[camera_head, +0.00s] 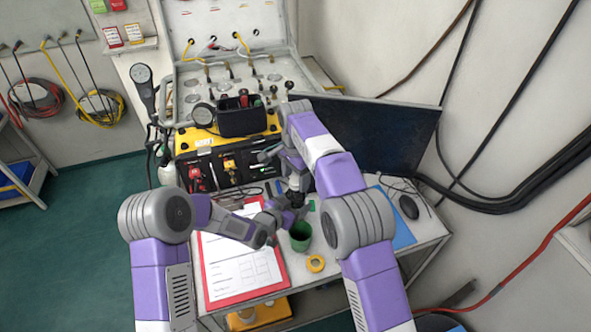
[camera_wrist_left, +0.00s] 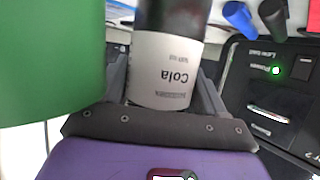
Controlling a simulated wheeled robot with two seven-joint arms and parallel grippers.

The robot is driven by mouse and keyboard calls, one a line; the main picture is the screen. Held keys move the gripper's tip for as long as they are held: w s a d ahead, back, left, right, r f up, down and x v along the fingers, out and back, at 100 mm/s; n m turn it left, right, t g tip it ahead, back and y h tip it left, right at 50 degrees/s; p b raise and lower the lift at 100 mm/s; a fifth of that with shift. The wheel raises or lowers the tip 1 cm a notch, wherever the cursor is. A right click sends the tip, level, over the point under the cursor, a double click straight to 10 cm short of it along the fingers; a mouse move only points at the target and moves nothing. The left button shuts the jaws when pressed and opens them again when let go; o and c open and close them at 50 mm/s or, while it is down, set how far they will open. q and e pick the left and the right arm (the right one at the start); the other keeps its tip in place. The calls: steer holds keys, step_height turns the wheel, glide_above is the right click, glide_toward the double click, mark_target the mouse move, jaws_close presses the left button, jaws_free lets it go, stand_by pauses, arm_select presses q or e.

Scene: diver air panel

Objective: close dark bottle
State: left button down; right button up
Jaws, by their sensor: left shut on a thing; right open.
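The dark bottle (camera_wrist_left: 168,62) stands between the fingers of my left gripper (camera_wrist_left: 165,90) in the left wrist view. It has a dark body and a white "Cola" label, which reads upside down there. In the head view, the bottle (camera_head: 294,184) is small and partly covered by my grippers. My left gripper (camera_head: 291,199) is shut on it above the table. My right gripper (camera_head: 282,162) is open, just above and behind the bottle's top. The bottle's mouth and any cap are hidden, so I cannot tell whether it is closed.
A green cup (camera_head: 300,236) stands close in front of the bottle, with a yellow tape ring (camera_head: 315,264) nearby. A red clipboard (camera_head: 285,277) lies at left. A dark monitor (camera_head: 385,135) and the air panel (camera_head: 238,172) stand behind. A mouse (camera_head: 409,207) lies at right.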

steer(key=shift+r, duration=3.45)
arm_select(q)
jaws_free()
steer(key=v, duration=0.7)
steer(key=shift+s, duration=0.25)
steer(key=shift+a+r, duration=0.1)
steer(key=shift+r, duration=0.05)
